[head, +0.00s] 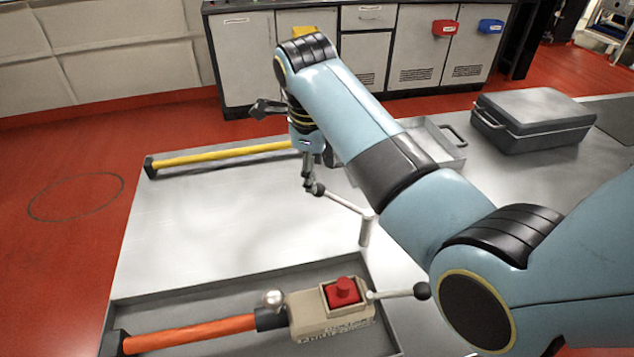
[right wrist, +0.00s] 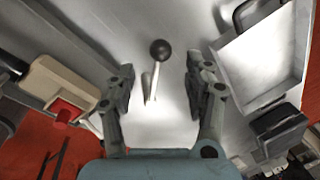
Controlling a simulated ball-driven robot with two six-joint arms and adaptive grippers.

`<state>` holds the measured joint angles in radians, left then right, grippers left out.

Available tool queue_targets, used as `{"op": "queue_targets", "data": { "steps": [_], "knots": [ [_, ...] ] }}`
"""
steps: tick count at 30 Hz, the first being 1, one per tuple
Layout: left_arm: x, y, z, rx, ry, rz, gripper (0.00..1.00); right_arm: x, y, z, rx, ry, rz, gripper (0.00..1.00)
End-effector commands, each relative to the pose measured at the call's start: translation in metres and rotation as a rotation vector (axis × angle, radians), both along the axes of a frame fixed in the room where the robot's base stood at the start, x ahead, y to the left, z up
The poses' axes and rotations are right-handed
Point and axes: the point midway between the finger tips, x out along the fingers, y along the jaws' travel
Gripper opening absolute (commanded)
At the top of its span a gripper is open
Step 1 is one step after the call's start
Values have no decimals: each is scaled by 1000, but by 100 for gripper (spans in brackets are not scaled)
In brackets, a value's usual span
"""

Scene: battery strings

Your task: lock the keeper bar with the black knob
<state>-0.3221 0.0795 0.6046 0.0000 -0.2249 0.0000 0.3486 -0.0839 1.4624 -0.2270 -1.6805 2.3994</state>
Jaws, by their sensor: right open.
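A pale bar (head: 345,202) runs from the top of a short upright post (head: 366,231) to a black knob (head: 317,189) at its left end. In the right wrist view the black knob (right wrist: 160,49) and pale bar (right wrist: 153,85) lie between the two spread fingers, with a gap on each side. My right gripper (head: 308,182) is open, pointing down close to the knob; it also shows in the right wrist view (right wrist: 160,85). I cannot tell its exact height over the knob. The left gripper is not in view.
A yellow bar (head: 225,158) lies behind. A tray (head: 450,158) and grey case (head: 535,120) stand back right. The left tabletop is clear.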

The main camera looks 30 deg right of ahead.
Motion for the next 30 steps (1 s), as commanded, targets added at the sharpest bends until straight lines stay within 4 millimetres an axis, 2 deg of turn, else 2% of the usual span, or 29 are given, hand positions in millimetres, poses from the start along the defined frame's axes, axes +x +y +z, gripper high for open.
{"op": "queue_targets", "data": {
  "steps": [3,9,12,20,24,30],
  "knots": [
    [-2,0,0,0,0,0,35,2,-4,-23,-1,3,1,53],
    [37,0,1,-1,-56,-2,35,6,-7,-48,0,2,1,53],
    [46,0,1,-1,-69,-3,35,6,-8,-53,0,0,1,53],
    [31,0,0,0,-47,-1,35,7,-8,-54,1,-1,1,53],
    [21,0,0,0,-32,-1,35,7,-8,-54,0,0,2,36],
    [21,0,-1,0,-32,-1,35,7,-8,-54,0,0,2,10]
  ]
}}
